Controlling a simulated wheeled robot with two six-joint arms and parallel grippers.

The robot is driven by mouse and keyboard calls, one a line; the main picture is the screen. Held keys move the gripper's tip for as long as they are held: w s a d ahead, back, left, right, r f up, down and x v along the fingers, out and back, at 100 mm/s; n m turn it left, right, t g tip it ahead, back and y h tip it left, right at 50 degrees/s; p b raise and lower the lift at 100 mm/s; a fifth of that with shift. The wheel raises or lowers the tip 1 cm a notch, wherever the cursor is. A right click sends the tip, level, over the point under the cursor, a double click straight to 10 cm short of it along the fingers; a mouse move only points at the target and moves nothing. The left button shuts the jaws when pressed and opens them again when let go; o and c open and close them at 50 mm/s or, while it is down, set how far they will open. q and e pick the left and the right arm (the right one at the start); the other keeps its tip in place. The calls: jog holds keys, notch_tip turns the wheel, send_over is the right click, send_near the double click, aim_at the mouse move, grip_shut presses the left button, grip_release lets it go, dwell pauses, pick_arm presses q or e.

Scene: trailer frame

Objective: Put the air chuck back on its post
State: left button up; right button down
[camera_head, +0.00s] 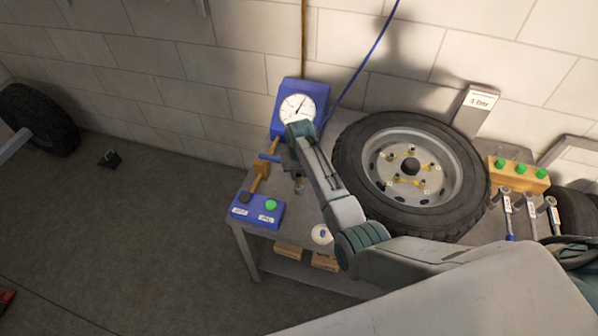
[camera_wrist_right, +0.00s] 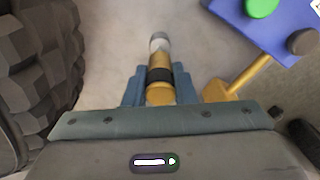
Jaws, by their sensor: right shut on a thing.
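My right gripper (camera_head: 296,172) is over the left part of the grey table. In the wrist view its blue-grey fingers (camera_wrist_right: 160,92) are shut on the air chuck (camera_wrist_right: 159,62), a brass cylinder with a black band and a silvery tip pointing away from the palm. A yellow post-like piece (camera_head: 261,170) stands just left of the gripper, apart from the chuck. It also shows in the wrist view (camera_wrist_right: 240,80), right of the chuck. My left gripper is not in view.
A blue box (camera_head: 257,210) with a green and a dark button sits at the table's front left. A gauge (camera_head: 297,107) on a blue housing stands behind. A wheel (camera_head: 350,160) lies right of my arm, near several wrenches (camera_head: 508,210) and a wooden block (camera_head: 517,176).

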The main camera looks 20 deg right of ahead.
aim_at(299, 179)
jog(key=shift+f, duration=0.15)
jog(key=shift+f+b, duration=0.65)
jog(key=shift+f, duration=0.8)
jog(key=c, duration=0.6)
grip_release()
jog(key=shift+c, duration=0.2)
notch_tip(299, 179, up, 8)
jog(key=p, duration=0.8)
jog(key=shift+r, duration=0.1)
